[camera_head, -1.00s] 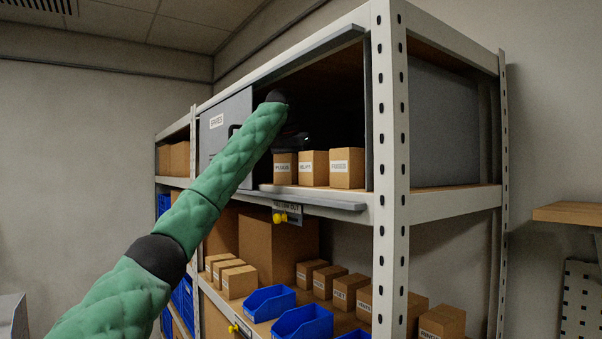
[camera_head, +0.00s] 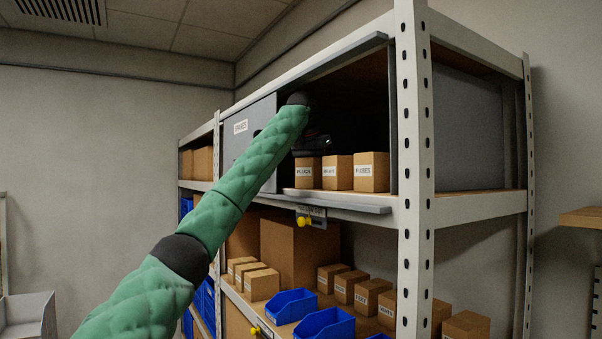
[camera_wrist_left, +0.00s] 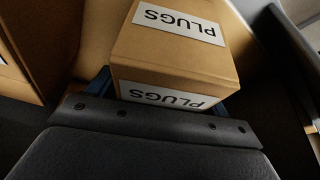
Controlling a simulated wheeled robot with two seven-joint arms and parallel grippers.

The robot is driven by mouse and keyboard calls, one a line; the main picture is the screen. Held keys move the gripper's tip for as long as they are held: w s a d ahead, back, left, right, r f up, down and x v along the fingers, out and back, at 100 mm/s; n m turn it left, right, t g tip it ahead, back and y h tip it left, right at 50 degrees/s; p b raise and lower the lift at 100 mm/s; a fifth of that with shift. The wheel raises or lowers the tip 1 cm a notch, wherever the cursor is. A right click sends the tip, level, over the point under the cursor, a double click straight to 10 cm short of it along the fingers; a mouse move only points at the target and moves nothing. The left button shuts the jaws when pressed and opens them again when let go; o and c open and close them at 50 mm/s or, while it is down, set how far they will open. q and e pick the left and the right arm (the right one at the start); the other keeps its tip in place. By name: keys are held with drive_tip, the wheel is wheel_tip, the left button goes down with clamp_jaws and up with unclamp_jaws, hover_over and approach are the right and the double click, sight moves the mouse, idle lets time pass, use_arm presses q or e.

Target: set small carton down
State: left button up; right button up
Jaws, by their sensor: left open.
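The small carton labelled PLUGS (camera_head: 307,174) stands upright on the upper shelf, at the left end of a row inside the dark bay. In the left wrist view the PLUGS carton (camera_wrist_left: 170,55) fills the middle, right in front of the palm. My left gripper (camera_head: 311,146) is in the bay, just above and behind the carton. Its jaws are open, with blue finger parts (camera_wrist_left: 165,92) showing at both sides of the carton's near end. Whether the fingers touch it cannot be told. My right gripper is not in view.
Two more cartons, RELAYS (camera_head: 338,173) and FUSES (camera_head: 371,172), stand to the right. A grey SPARES panel (camera_head: 250,135) is at the bay's left. A grey ledge (camera_head: 345,203) runs along the front, and a white post (camera_head: 413,150) stands at the right. Blue bins (camera_head: 325,326) are below.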

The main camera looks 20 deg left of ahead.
sight(308, 169)
use_arm(q)
drive_tip(key=shift+s+r, duration=0.15)
drive_tip(key=shift+s+a+r+b, duration=0.2)
drive_tip(key=shift+s+b, duration=0.15)
drive_tip(key=shift+b, duration=0.25)
drive_tip(key=shift+s+a+b, duration=0.2)
drive_tip(key=shift+s+b, duration=0.5)
drive_tip(key=shift+s, duration=0.45)
drive_tip(key=shift+s+a+b, duration=0.25)
drive_tip(key=shift+s+b, duration=0.15)
drive_tip(key=shift+s, duration=0.2)
drive_tip(key=s+b, duration=0.1)
drive_tip(key=s, duration=0.1)
drive_tip(key=s+a+b, duration=0.1)
drive_tip(key=s, duration=0.1)
drive_tip(key=s+b, duration=0.1)
drive_tip(key=s, duration=0.2)
drive_tip(key=shift+s+a+r+b, duration=0.1)
drive_tip(key=shift+a+b, duration=0.25)
drive_tip(key=shift+a, duration=0.05)
drive_tip(key=shift+s+a, duration=0.1)
drive_tip(key=shift+s, duration=0.15)
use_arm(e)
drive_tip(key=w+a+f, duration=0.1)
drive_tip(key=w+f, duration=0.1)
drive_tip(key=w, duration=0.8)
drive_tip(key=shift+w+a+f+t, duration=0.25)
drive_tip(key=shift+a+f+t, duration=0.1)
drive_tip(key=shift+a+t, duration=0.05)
